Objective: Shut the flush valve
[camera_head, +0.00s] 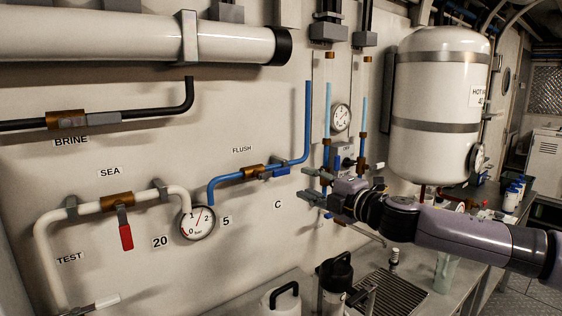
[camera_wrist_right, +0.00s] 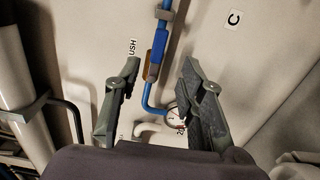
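The flush valve has a brass body (camera_head: 252,172) on a blue pipe on the wall, under the "FLUSH" label (camera_head: 242,150). Its blue handle (camera_head: 281,172) lies along the pipe, right of the brass body. In the right wrist view the blue handle (camera_wrist_right: 159,44) and brass body (camera_wrist_right: 150,71) show beyond the fingers. My right gripper (camera_head: 307,184) is open and empty, just right of the handle in the head view. In the right wrist view my right gripper (camera_wrist_right: 160,68) has its two fingers wide apart, with the pipe showing between them. My left gripper is not in view.
A red-handled sea valve (camera_head: 125,235) and a round gauge (camera_head: 198,222) are to the left. A black brine pipe (camera_head: 150,115) runs above. A white tank (camera_head: 437,140) stands at the right. Lidded containers (camera_head: 334,280) and a drain grate (camera_head: 390,293) are on the bench below.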

